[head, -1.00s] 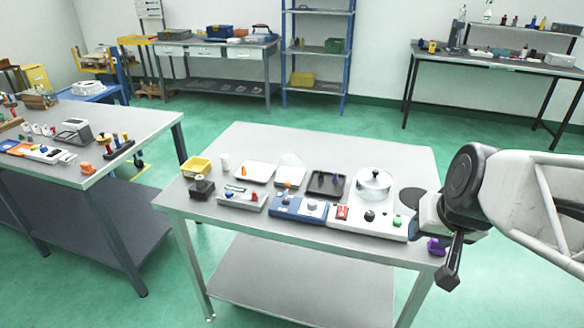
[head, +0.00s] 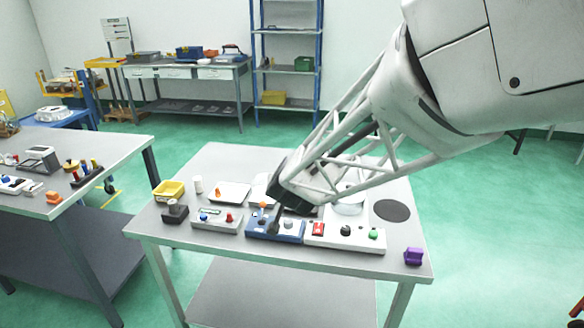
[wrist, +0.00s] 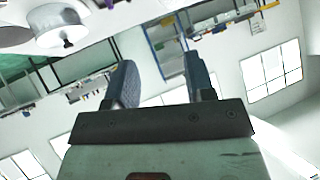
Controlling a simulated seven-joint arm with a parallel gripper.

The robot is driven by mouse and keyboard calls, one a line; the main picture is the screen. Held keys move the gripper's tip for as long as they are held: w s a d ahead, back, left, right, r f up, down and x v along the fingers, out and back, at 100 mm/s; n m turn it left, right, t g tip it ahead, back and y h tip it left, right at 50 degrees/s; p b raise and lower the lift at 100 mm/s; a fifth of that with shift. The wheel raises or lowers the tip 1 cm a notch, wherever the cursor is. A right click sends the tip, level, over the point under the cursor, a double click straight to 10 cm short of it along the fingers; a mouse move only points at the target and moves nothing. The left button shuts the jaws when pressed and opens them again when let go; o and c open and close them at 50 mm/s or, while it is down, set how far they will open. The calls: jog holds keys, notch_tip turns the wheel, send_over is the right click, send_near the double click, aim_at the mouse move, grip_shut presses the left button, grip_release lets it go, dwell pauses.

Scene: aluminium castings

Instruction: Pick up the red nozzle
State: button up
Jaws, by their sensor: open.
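A small red piece (head: 228,217) stands on the right part of a low grey-white tray on the near table. It looks like the red nozzle, but it is too small to be sure. A blue piece lies to its left on the same tray. My gripper (head: 277,218) is over the middle of the table, to the right of the red piece and apart from it. In the wrist view my gripper (wrist: 160,80) has its two fingers spread with nothing between them. The red piece cannot be made out in the wrist view.
A yellow bin (head: 168,191) and black block (head: 175,211) stand left. A purple piece (head: 413,256) sits at the right corner. My arm hides part of the table's back.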

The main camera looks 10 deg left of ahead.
jog(key=w+a+f+t+h, duration=0.1)
jog(key=a+f, duration=0.2)
jog(key=a, duration=0.3)
jog(key=w+a+f+t, duration=0.1)
jog(key=a+f, duration=0.3)
jog(key=a, duration=0.1)
jog(key=m+t+h, duration=0.1)
jog(key=h, duration=0.2)
send_near(228, 215)
jog(key=shift+w+d, duration=0.3)
jog(key=shift+w, duration=0.4)
jog(key=shift+s+a+f+t, duration=0.2)
jog(key=shift+a+f+t, duration=0.1)
jog(key=shift+f, duration=0.05)
jog(key=shift+x, duration=1.3)
jog(key=shift+w+f, duration=0.1)
jog(key=shift+x, duration=2.5)
jog(key=shift+c, duration=0.3)
